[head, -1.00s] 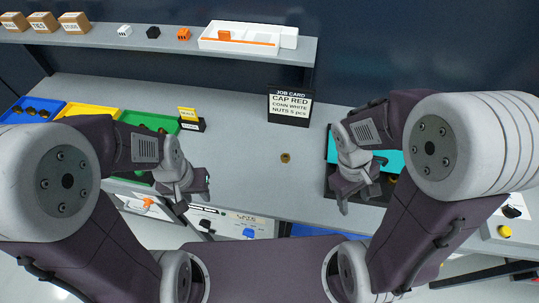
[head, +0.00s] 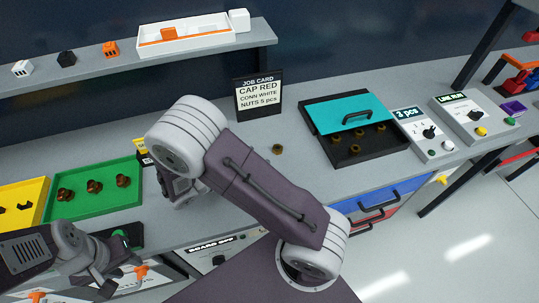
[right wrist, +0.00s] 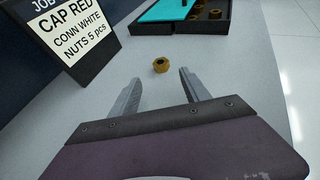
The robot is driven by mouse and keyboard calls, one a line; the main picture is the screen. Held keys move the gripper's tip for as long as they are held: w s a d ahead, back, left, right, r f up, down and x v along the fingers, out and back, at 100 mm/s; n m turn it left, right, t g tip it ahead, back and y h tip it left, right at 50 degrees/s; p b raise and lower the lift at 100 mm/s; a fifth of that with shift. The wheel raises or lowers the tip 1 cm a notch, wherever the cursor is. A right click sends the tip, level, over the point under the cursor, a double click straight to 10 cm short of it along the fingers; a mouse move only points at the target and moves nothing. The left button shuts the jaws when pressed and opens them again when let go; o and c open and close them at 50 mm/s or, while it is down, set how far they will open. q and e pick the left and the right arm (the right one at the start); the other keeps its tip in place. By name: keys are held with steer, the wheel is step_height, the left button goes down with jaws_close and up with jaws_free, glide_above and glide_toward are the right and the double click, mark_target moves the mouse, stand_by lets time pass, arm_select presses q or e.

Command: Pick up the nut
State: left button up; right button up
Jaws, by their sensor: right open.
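A loose brass-coloured nut (head: 278,149) lies on the grey bench in front of the job card. In the right wrist view the nut (right wrist: 160,65) lies just beyond the fingertips, roughly between their lines, not touched. My right gripper (right wrist: 155,80) is open and empty. In the head view its wrist is left of the nut, and its fingers are mostly hidden by my own arm. My left gripper (head: 118,274) is at the lower left, in front of the green bin, with its fingers apart and nothing seen between them.
The job card (head: 259,94) stands behind the nut. A black tray (head: 378,154) with a cyan lid and several nuts is to the right. A green bin (head: 118,199) holds several brass parts at left. Control boxes (head: 424,130) stand further right. Bench around the nut is clear.

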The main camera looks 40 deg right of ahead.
mark_target(276, 149)
steer(key=shift+s+d, duration=0.1)
steer(key=shift+d, duration=0.1)
steer(key=shift+x, duration=1.1)
steer(key=shift+w+d+f, duration=0.3)
steer(key=shift+d, duration=0.15)
steer(key=x, duration=0.4)
steer(key=shift+s+d+f, duration=0.1)
steer(key=shift+s+d, duration=0.05)
steer(key=shift+d, duration=0.2)
steer(key=shift+d+f, duration=0.2)
steer(key=shift+d, duration=0.1)
jaws_close()
